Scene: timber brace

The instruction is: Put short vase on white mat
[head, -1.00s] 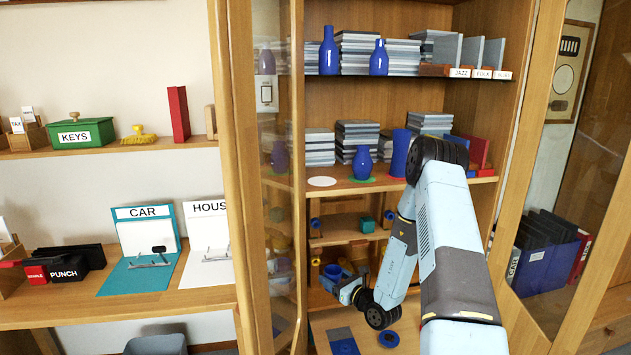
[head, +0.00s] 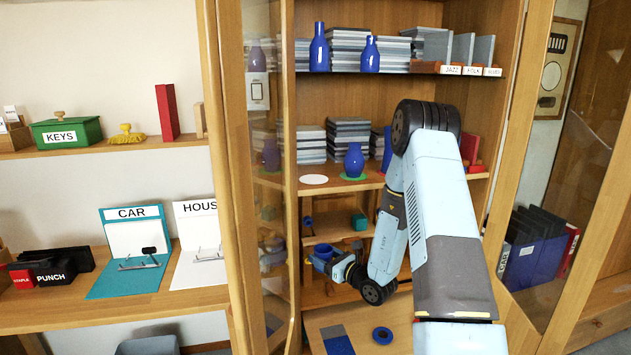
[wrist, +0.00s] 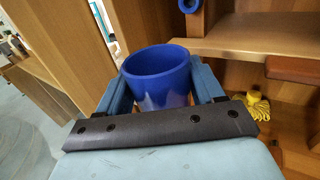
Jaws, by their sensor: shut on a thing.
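The short vase (wrist: 162,88) is a wide, open-topped blue cylinder. My gripper (wrist: 160,75) is shut on it, one finger on each side, and its rim shows upright and empty in the wrist view. In the head view my gripper (head: 328,264) holds the short vase (head: 323,252) in front of the lower shelves, below the white mat. The white mat (head: 313,179) is a bare round disc at the left of the middle shelf.
A round blue vase (head: 354,160) stands on a green mat (head: 352,178) right of the white mat. Stacks of cases (head: 348,132) stand behind. The glass cabinet door (head: 268,180) stands at the left. A shelf board (wrist: 250,48) is close at the right in the wrist view.

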